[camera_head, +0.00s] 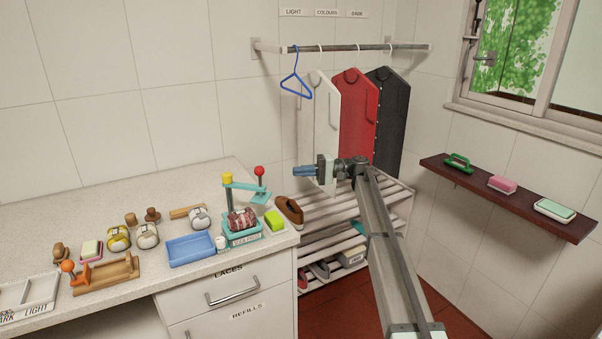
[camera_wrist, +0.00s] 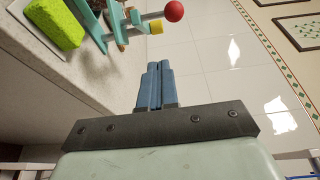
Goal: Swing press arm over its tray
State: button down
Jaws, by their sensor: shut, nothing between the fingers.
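The teal press (camera_head: 240,238) stands near the counter's right end, with a red striped item (camera_head: 241,219) in its tray. Its post has a yellow cap (camera_head: 227,178). The press arm (camera_head: 243,187) reaches right from the post, with a red ball knob (camera_head: 260,171) above a teal plate (camera_head: 261,197). The plate appears to be off to the back right of the tray, not over it. My gripper (camera_head: 296,171) is shut and empty, in the air right of the knob and apart from it. In the wrist view its blue fingers (camera_wrist: 154,68) are together, below the red knob (camera_wrist: 173,11) and yellow cap (camera_wrist: 156,27).
A green sponge (camera_head: 274,221) and a brown shoe-shaped item (camera_head: 289,210) sit right of the press. A blue tray (camera_head: 191,249) and a small white pot (camera_head: 222,243) are to its left. A blue hanger (camera_head: 296,87) and garments hang on a rail (camera_head: 350,47) above my gripper.

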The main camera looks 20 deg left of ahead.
jog(key=s+a, duration=0.6)
jog(key=a, duration=0.1)
jog(key=shift+s+a, duration=0.35)
jog(key=shift+a, duration=0.05)
jog(key=s+a+m+t+y, duration=0.1)
jog(key=s+a+m+t, duration=0.1)
jog(key=s+m+t, duration=0.5)
jog(key=shift+s+a+t, duration=0.35)
jog(key=shift+s+t, duration=1.55)
jog(key=shift+s, duration=0.65)
